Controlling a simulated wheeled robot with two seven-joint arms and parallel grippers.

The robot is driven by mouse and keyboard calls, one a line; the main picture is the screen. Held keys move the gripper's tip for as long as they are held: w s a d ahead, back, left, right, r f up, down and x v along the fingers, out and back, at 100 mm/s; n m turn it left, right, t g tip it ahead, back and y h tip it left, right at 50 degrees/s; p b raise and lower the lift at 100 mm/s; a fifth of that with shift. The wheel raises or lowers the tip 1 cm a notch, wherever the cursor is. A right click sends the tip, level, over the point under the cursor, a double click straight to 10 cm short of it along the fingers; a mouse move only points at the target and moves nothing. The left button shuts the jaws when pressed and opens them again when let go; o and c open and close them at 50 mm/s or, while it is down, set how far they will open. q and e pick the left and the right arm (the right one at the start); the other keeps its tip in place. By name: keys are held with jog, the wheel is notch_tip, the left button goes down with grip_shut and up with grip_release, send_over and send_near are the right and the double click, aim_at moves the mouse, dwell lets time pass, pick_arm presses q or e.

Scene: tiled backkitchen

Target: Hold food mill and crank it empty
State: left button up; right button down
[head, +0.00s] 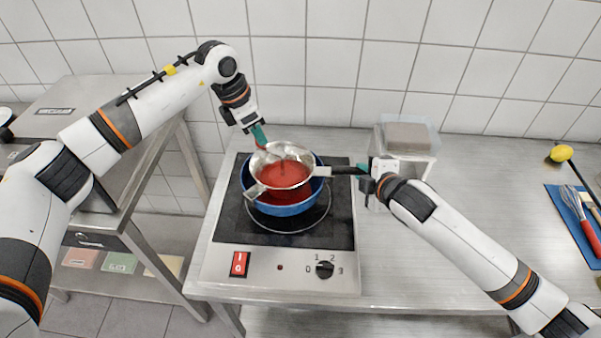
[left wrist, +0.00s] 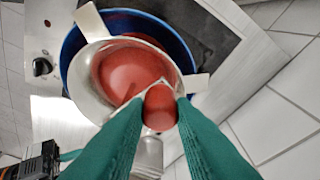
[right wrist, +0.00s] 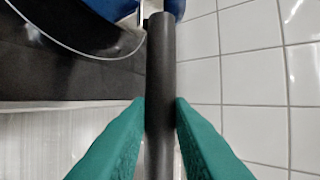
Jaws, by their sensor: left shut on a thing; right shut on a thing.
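A steel food mill (head: 264,160) with red sauce in it sits over a blue pot (head: 283,209) on the hob. It also shows in the left wrist view (left wrist: 89,75), above the blue pot (left wrist: 71,47). My left gripper (head: 259,136) is shut on the red crank knob (left wrist: 160,107), at the back edge of the mill in the head view. My right gripper (head: 365,171) is shut on the mill's black handle (head: 346,170), right of the pot. The handle runs between the green fingers in the right wrist view (right wrist: 160,70). The mill's underside is hidden.
The hob (head: 226,222) has a red switch (head: 239,263) and a knob (head: 325,269) in front. A clear container (head: 408,135) stands behind my right gripper.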

pick_arm(q)
jog(key=shift+w+d, duration=0.8)
jog(key=shift+w, duration=0.05)
jog(key=shift+w+d, duration=0.35)
jog(key=shift+d, duration=0.3)
jog(key=shift+w+d, duration=0.3)
jog(key=shift+d, duration=0.35)
jog(key=d, duration=0.3)
jog(key=shift+s, duration=0.2)
